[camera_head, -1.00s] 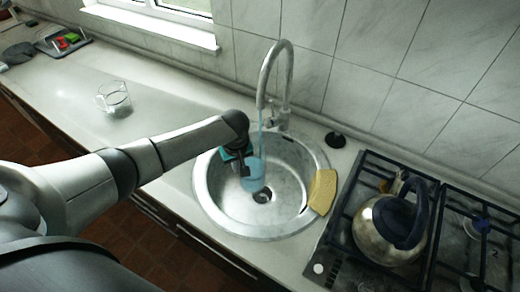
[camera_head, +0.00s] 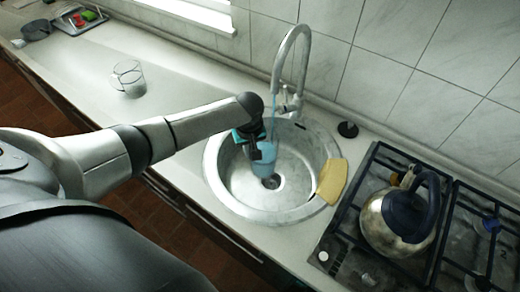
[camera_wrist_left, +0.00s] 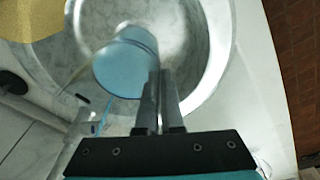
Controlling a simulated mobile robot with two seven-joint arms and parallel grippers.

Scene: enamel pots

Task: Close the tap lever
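The silver tap (camera_head: 304,60) arches over the round sink from behind. Its small lever (camera_head: 291,103) is at the tap's base. A thin blue stream (camera_head: 273,118) runs from the spout down to a blue-looking mug (camera_head: 265,172), so the tap is running. My left gripper (camera_head: 257,150) is at the mug, above the sink bowl. In the left wrist view its two fingers (camera_wrist_left: 160,98) are close together against the side of the mug (camera_wrist_left: 126,62), seemingly gripping its handle, which they hide. The tap also shows in the left wrist view (camera_wrist_left: 74,145). My right gripper is not in view.
A yellow sponge (camera_head: 332,181) lies on the sink's right rim. A black round stopper (camera_head: 348,129) is behind it. A kettle (camera_head: 395,220) stands on the hob at right. A clear glass mug (camera_head: 128,78) stands on the left counter, with free space around it.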

